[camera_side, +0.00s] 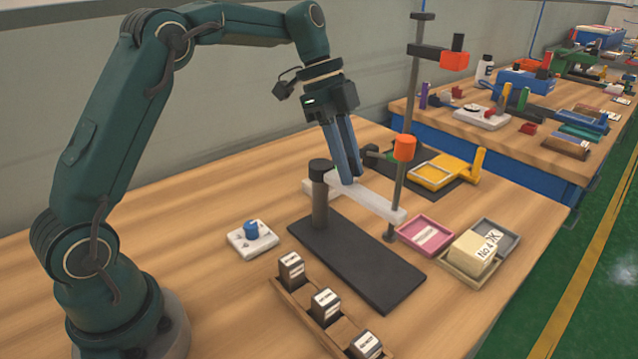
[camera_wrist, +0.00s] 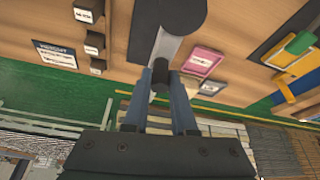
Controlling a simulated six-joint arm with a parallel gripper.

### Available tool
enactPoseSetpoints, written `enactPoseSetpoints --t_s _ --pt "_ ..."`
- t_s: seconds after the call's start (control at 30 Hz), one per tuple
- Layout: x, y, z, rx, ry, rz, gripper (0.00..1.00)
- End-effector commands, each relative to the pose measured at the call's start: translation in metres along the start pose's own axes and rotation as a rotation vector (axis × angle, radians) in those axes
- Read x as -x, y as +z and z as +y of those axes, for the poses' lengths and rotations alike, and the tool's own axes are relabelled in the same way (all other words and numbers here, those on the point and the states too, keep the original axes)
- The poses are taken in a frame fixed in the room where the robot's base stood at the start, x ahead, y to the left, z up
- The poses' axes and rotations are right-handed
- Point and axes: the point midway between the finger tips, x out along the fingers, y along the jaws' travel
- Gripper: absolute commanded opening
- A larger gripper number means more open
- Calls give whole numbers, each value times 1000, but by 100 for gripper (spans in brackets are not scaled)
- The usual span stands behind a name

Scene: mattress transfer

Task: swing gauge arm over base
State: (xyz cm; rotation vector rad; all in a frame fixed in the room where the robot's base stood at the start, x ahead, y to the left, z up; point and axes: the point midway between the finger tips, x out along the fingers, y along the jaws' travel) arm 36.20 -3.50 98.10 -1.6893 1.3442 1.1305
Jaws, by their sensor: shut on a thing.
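The gauge arm (camera_side: 375,199) is a pale bar joined to a dark round post (camera_side: 320,200) on a flat black base (camera_side: 362,265). The bar points rightward in the side view, with its outer part off the base's far side, above the wood. My gripper (camera_side: 352,178) comes down from above with its fingers at the bar. In the wrist view my gripper (camera_wrist: 160,80) is closed about a dark peg on the gauge arm (camera_wrist: 167,47). The post's dark top (camera_wrist: 169,14) shows above. The bar's outer end is hidden there by my fingers.
A tall dark rod (camera_side: 411,95) with an orange piece (camera_side: 404,148) stands by the bar's outer end. A pink tray (camera_side: 425,236) and a tray with a cream block (camera_side: 473,251) lie to the right. A wooden rack (camera_side: 300,306) with dark blocks stands in front.

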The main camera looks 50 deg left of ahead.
Motion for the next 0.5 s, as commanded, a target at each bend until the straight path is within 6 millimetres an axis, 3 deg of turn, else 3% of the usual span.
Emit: enactPoseSetpoints --t_s 0.5 --pt "2 0 2 -47 13 1 0"
